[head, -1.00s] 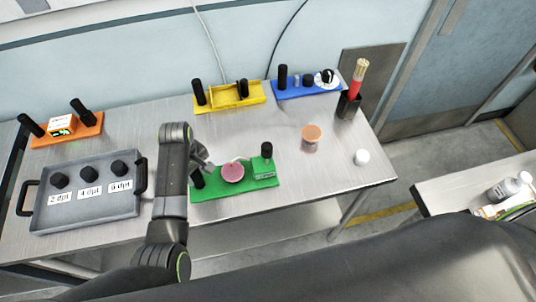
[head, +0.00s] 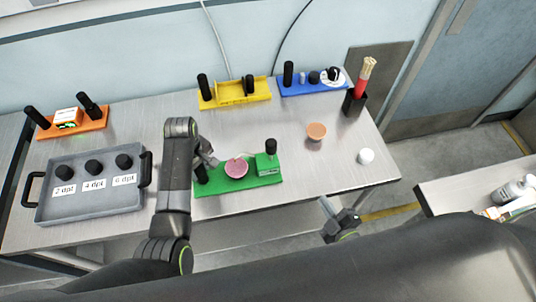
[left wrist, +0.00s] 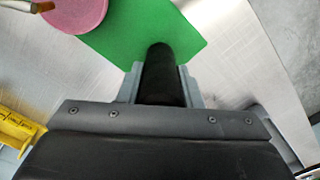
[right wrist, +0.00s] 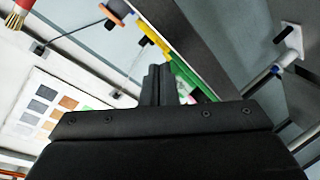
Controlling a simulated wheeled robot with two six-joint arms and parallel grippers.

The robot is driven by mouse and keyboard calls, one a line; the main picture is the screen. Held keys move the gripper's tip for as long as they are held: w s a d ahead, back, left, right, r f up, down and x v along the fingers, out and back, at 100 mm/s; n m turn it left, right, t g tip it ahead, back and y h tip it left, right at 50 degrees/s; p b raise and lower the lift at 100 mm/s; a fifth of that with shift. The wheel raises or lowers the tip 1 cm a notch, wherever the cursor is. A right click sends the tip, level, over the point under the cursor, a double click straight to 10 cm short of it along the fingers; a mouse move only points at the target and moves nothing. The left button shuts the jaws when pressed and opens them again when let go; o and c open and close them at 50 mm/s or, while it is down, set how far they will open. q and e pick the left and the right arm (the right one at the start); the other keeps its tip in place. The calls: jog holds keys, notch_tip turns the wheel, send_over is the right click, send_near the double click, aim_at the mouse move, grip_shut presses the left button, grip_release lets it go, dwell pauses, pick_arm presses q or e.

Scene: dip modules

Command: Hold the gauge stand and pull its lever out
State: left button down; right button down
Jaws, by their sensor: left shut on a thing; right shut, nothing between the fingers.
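The gauge stand is a green base (head: 222,188) with a round pink disc (head: 236,168), a black post at each end and a small green block (head: 267,165) on its right. A thin pale rod, maybe the lever, shows by the disc's top edge. My left gripper (head: 207,163) is shut on the stand's left black post (left wrist: 160,72); the disc also shows in the left wrist view (left wrist: 75,12). My right gripper (head: 343,212) is shut and empty, off the table's front edge, right of the stand and apart from it. The green base appears beyond its fingers (right wrist: 157,85) in the right wrist view.
A grey tray (head: 97,211) with black knobs lies at left. Orange (head: 84,125), yellow (head: 238,101) and blue (head: 300,88) stands line the back. An orange-topped round piece (head: 316,131), a white cap (head: 366,156) and a black brush holder (head: 353,104) stand at right.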

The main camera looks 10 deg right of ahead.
jog(key=w+a+r+n+t+y, duration=0.1)
jog(key=w+a+r+n+y, duration=0.15)
jog(key=a+r+n, duration=0.3)
jog(key=n+g+y, duration=0.1)
jog(key=n+y, duration=0.3)
jog(key=n, duration=0.2)
send_near(271, 151)
jog(key=s+a, duration=0.2)
jog(key=a, duration=0.2)
jog(key=shift+s+a+r+n+y, duration=0.15)
jog(key=shift+a+n+y, duration=0.2)
jog(key=shift+n, duration=0.3)
jog(key=x, duration=1.1)
jog(key=d, duration=0.4)
jog(key=shift+d+f, duration=0.2)
jog(key=shift+f, duration=0.05)
